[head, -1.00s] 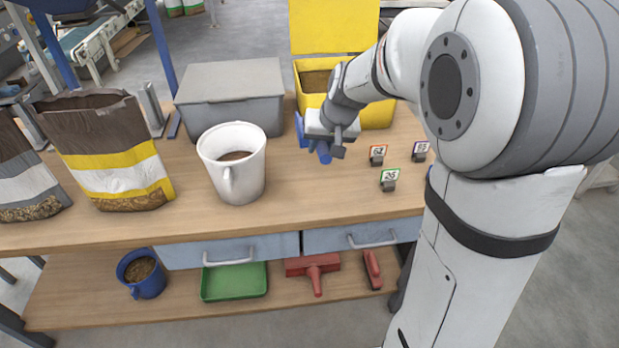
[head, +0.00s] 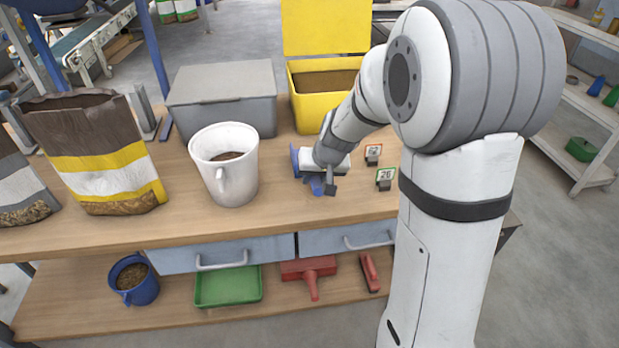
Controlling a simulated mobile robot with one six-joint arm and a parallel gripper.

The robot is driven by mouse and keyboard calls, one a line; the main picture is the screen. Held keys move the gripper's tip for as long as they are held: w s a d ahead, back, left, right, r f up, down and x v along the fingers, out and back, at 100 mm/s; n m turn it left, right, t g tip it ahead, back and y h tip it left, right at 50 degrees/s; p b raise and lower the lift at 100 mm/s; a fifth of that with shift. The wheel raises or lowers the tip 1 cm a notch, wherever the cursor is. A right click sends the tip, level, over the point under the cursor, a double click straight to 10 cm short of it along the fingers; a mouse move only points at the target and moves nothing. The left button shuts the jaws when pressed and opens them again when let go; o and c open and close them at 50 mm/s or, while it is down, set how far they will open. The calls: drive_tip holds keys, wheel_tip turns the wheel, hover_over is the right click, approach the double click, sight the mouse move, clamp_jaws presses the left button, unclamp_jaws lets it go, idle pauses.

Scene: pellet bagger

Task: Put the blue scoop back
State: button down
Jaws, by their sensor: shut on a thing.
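The blue scoop (head: 316,185) is in my gripper (head: 326,183), over the bench top between the white jug and the small number cards. Parts of the scoop show to the left of and below the jaws; the rest is hidden by the gripper. My gripper is shut on it and points down, low near the wood. I cannot tell whether the scoop touches the bench. The yellow bin (head: 308,111) stands behind with its lid raised and brown pellets inside.
The white jug (head: 240,180) holding pellets is left of my gripper. A closed grey bin (head: 222,97) stands behind it. Number cards (head: 384,177) stand close on the right. An open brown bag (head: 90,145) is at left. The front bench strip is clear.

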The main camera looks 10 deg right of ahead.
drive_tip(key=shift+f, duration=0.1)
drive_tip(key=c, duration=1.2)
unclamp_jaws()
drive_tip(key=shift+o, duration=0.2)
drive_tip(key=shift+r, duration=0.35)
drive_tip(key=p+v, duration=0.2)
drive_tip(key=v, duration=0.9)
drive_tip(key=s+d+f+g+h, duration=0.1)
drive_tip(key=s+g+h, duration=0.1)
drive_tip(key=s, duration=1.7)
drive_tip(key=shift+s+d+n+g, duration=0.2)
drive_tip(key=shift+s+n+g, duration=0.1)
drive_tip(key=shift+s+g, duration=0.1)
drive_tip(key=shift+f, duration=0.1)
